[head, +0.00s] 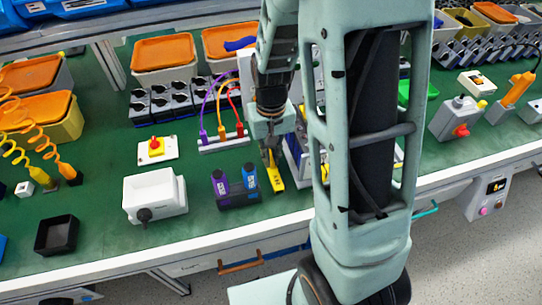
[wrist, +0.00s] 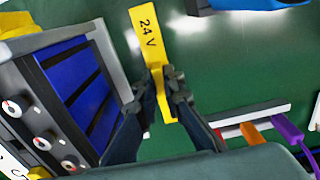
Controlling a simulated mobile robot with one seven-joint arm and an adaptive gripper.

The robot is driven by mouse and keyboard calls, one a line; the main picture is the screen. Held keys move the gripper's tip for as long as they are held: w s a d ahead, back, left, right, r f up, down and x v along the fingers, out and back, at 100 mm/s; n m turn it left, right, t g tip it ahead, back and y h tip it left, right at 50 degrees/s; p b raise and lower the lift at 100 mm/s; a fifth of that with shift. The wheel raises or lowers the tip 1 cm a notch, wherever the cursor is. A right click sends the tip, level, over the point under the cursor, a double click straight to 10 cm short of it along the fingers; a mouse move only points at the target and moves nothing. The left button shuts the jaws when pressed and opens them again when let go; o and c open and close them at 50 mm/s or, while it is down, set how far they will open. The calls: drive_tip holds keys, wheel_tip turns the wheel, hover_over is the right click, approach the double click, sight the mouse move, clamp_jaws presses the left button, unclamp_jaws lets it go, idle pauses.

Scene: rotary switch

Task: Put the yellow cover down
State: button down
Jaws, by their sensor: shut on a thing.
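The yellow cover (wrist: 147,35) is a narrow strip marked "24 V" in the wrist view. My gripper (wrist: 166,84) is shut on it, with dark fingers on both sides near one end. In the head view, the yellow cover (head: 275,176) hangs below my gripper (head: 269,153), over the green bench top (head: 190,228) near its front edge. I cannot tell whether the cover touches the bench. My arm hides part of the bench to the right.
A purple-blue block (head: 236,187) stands just left of the cover in the head view. A strip with coloured plugs (head: 222,140) lies behind it. A device with blue panels (wrist: 75,75) stands close on the left in the wrist view. A white box (head: 155,196) stands farther left.

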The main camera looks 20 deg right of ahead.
sight(271, 158)
drive_tip(key=shift+f, duration=0.15)
drive_tip(key=c, duration=2.1)
unclamp_jaws()
wheel_tip(271, 158, up, 12)
drive_tip(key=shift+r+p, duration=0.2)
drive_tip(key=shift+p, duration=0.7)
